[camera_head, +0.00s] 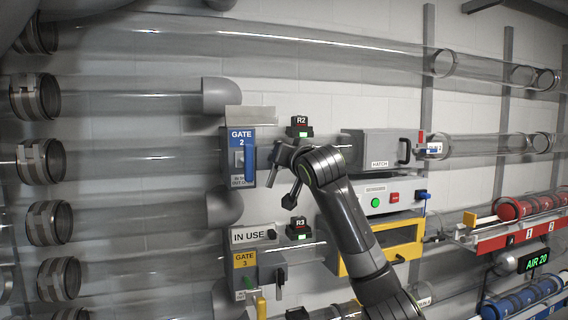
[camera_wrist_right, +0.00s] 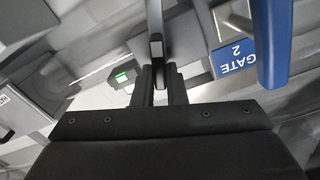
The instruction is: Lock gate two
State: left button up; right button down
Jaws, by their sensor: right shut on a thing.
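Gate two's blue panel (camera_head: 237,137), marked GATE 2, is on the wall at the centre-left in the head view. A blue bar (camera_head: 249,160) hangs along its right side; it also shows at the upper right of the wrist view (camera_wrist_right: 272,45). My right gripper (camera_head: 280,170) is just right of the panel. In the wrist view its fingers (camera_wrist_right: 159,80) are closed around a slim grey lever (camera_wrist_right: 156,45), left of the blue bar. My arm partly hides the lever's mount in the head view. My left gripper is not in view.
Gate 3's yellow panel (camera_head: 244,262), with an IN USE tag (camera_head: 249,236) above it, is below. The R2 box (camera_head: 299,122) with a green light is just above my gripper. The hatch box (camera_head: 375,150) is to the right. Clear tubes run across the wall.

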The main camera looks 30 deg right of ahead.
jog(key=shift+s+d+f+m+b, duration=0.1)
jog(key=shift+d+f+m+b, duration=0.1)
jog(key=shift+m+b, duration=2.05)
jog(key=shift+w+d+f+m+b, duration=0.1)
jog(key=shift+f+m+b, duration=0.15)
jog(key=shift+m+b, duration=2)
jog(key=shift+s+d+f+m+b, duration=0.1)
jog(key=shift+d+f+m+b, duration=0.1)
jog(key=shift+m+b, duration=2.05)
jog(key=shift+m+p, duration=0.3)
jog(key=shift+m, duration=0.05)
jog(key=c, duration=1.5)
grip_release()
jog(key=shift+o, duration=0.2)
jog(key=shift+s+a, duration=0.1)
